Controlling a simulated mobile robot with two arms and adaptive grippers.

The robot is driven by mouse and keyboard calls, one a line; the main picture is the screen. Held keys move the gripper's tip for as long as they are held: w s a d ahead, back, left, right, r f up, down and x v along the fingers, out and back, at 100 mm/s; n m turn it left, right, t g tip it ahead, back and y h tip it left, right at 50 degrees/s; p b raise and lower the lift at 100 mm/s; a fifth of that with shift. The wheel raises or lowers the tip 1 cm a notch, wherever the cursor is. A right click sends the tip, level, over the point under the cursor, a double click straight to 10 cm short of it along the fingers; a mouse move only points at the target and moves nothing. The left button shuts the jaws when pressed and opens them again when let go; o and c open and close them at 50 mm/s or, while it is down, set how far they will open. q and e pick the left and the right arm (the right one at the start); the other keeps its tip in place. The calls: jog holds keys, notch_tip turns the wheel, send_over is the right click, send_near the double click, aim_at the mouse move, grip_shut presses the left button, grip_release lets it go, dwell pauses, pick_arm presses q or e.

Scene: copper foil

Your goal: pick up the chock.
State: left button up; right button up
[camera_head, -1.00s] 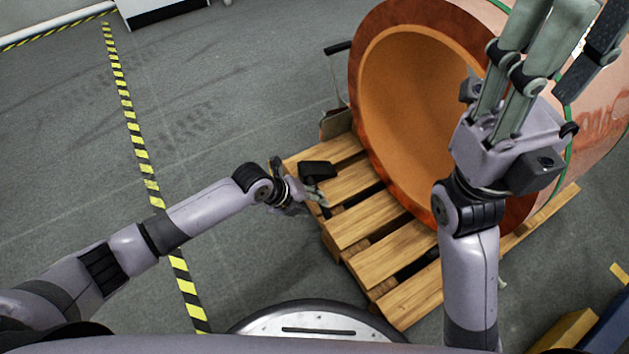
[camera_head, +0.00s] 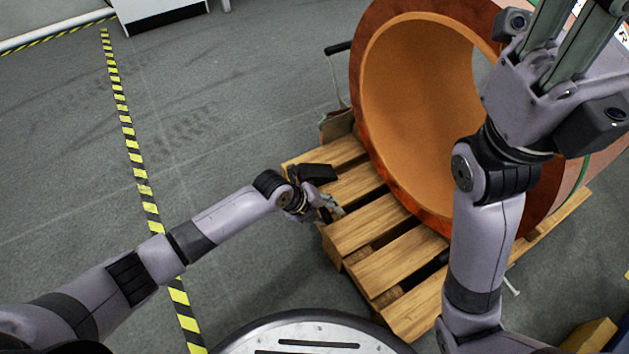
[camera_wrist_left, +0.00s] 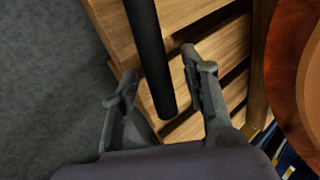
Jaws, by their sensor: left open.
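A black, blunt piece (camera_head: 318,172), which I take to be part of the chock, shows at the left end of the pallet in the head view. My left gripper (camera_head: 332,210) is just in front of it, low over the pallet's edge. In the left wrist view a black round bar (camera_wrist_left: 152,55) runs down between the two spread fingers (camera_wrist_left: 160,82), with no clear contact. The rest of the chock is hidden or hard to make out. My right gripper is raised at the upper right of the head view, its fingertips cut off by the frame.
A large copper roll (camera_head: 420,110) lies on the wooden pallet (camera_head: 365,228). A thin rod with a black handle (camera_head: 338,47) rises from a small block (camera_head: 337,125) at the roll's left. Floor left of the pallet is clear, with a yellow-black stripe (camera_head: 135,150).

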pick_arm(q)
jog(key=shift+c, duration=0.5)
grip_shut()
jog(key=shift+r, duration=0.1)
